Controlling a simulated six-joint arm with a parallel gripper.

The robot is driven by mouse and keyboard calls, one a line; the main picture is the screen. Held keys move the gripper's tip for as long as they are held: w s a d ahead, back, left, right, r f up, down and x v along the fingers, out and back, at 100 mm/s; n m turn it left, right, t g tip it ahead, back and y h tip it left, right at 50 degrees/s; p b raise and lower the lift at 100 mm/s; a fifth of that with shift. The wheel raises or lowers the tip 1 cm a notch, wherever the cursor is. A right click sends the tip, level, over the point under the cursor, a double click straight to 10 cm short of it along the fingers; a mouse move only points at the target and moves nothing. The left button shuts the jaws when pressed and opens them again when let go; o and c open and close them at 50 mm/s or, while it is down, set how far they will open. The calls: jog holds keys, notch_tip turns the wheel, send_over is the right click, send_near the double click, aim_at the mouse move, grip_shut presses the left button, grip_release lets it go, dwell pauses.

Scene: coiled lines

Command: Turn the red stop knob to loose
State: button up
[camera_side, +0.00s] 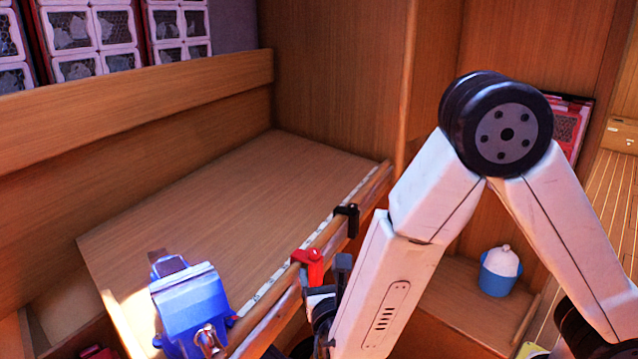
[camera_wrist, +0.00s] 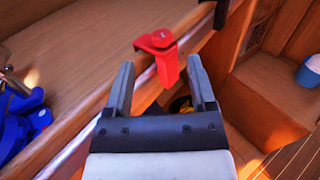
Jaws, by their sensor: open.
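The red stop knob (camera_side: 308,262) sits on the front rail of the wooden bench top, with a flat arm on top and a block hanging down the front. In the wrist view the red stop knob (camera_wrist: 163,56) lies just beyond and partly between my fingertips. My gripper (camera_wrist: 160,78) is open, one finger to each side of the knob's hanging block, with gaps on both sides. In the side view my gripper (camera_side: 325,280) is at the rail right by the knob, partly hidden by my arm. I cannot tell whether a finger touches it.
A blue vise (camera_side: 190,305) stands at the bench's left end; its blue parts show in the wrist view (camera_wrist: 22,120). A black clamp (camera_side: 347,218) is on the rail beyond the knob. A blue bucket (camera_side: 496,278) stands on a lower ledge at right. The bench top (camera_side: 230,200) is clear.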

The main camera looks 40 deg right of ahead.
aim_at(315, 255)
jog(key=shift+s+f, duration=0.1)
jog(key=shift+x, duration=3.9)
grip_shut()
